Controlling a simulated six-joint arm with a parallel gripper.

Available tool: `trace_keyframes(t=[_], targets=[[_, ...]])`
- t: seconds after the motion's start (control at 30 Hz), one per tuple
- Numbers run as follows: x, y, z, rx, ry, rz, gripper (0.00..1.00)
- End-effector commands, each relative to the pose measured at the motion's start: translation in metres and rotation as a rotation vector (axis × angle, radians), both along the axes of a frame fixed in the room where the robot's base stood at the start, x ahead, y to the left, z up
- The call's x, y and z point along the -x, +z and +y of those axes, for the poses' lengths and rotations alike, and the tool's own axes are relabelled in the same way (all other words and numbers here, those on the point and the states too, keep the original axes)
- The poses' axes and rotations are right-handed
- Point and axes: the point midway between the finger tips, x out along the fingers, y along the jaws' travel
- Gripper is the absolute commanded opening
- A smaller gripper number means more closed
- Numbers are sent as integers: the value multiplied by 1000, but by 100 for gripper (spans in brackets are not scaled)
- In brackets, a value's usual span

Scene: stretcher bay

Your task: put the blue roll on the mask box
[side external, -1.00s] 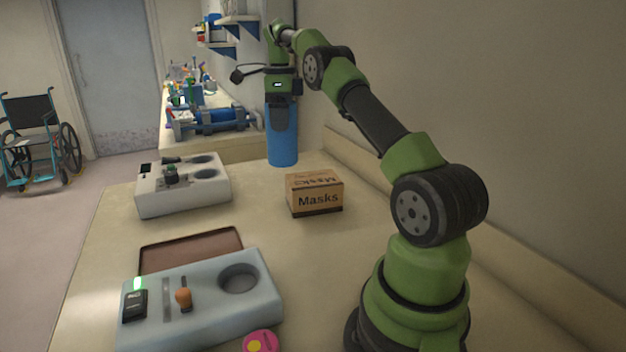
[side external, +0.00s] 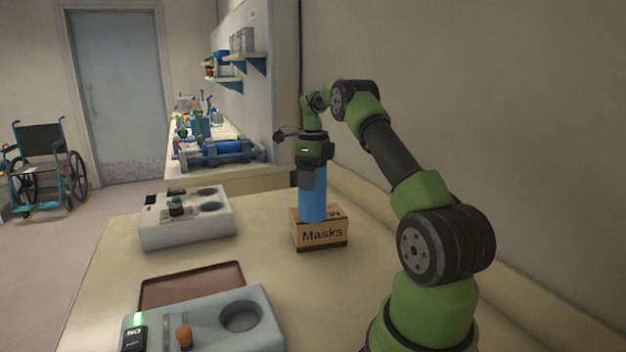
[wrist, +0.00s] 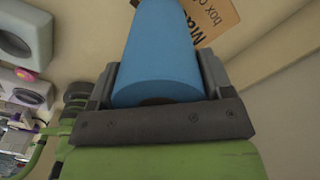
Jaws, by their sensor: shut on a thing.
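The blue roll (side external: 312,199) is upright in my gripper (side external: 313,178), with its lower end at the top of the mask box (side external: 320,236). I cannot tell whether it touches the box top. The box is brown cardboard marked "Masks" and stands on the table toward the back right. In the wrist view the blue roll (wrist: 160,50) lies between the two jaws of my gripper (wrist: 155,85), which are shut on it. Part of the mask box (wrist: 212,18) shows beyond the roll, the rest hidden by it.
A white device with round recesses (side external: 187,222) stands left of the box. A brown tray (side external: 192,285) and a grey panel with a round hole (side external: 255,340) lie nearer. The table between tray and box is clear. A wall runs along the right.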

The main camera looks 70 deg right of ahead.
Motion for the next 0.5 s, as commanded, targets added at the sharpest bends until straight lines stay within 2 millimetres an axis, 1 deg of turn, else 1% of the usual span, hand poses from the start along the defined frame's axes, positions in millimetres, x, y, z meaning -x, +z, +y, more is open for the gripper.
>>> trace_keyframes(t=[0.1,0.43,0.47,0.5], targets=[[0,-7,0,1,-1,-2,42],[0,-10,0,1,0,-1,42],[0,-11,0,1,0,-1,76],[0,-10,0,1,0,-1,85]])
